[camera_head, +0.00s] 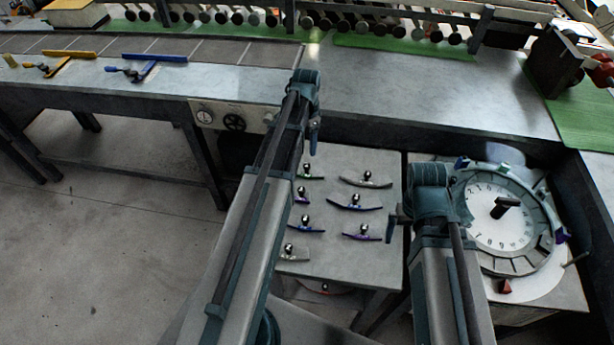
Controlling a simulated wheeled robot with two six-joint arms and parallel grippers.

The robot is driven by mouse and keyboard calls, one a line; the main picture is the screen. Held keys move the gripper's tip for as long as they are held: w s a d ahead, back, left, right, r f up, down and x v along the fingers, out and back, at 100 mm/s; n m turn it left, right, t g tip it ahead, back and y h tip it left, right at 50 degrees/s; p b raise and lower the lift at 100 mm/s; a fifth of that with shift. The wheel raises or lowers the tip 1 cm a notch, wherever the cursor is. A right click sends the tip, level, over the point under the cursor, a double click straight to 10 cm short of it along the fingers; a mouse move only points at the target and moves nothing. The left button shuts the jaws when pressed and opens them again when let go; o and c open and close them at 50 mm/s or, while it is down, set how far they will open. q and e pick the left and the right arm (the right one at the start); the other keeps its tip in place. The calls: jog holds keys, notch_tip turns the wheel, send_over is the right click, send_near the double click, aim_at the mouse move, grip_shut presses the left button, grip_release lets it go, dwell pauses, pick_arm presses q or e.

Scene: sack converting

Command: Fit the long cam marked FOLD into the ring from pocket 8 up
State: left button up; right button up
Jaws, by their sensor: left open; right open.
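The ring (478,262) lies flat around a white numbered dial (485,218) on a stand at the right, with a black central knob (505,205). Small coloured pieces sit along its rim; its pocket numbers are too small to read surely. Several curved cams with round knobs lie on a grey table, among them a pale grey one (375,184), a blue one (345,206) and a purple one (358,238). No FOLD marking is legible. My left gripper (314,135) is open above the table's far edge. My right gripper (396,221) is open between the table and the ring, apart from both.
A long bench (450,85) runs behind, with blue (150,58) and yellow (68,54) tools at the left. A red marker (504,287) sits at the ring's near side. A narrow gap separates the cam table (340,265) from the ring's stand. The left floor (90,230) is clear.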

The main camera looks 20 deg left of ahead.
pick_arm(q)
jog(key=b, duration=0.5)
send_over(307, 165)
notch_tip(307, 165, down, 6)
jog(key=shift+r, duration=0.1)
pick_arm(e)
notch_tip(307, 165, down, 6)
pick_arm(q)
notch_tip(307, 165, down, 6)
jog(key=b, duration=0.5)
jog(key=shift+w+r, duration=0.1)
jog(key=shift+r, duration=0.15)
pick_arm(e)
notch_tip(307, 165, down, 5)
jog(key=shift+f, duration=0.15)
pick_arm(q)
jog(key=shift+r, duration=0.1)
grip_shut()
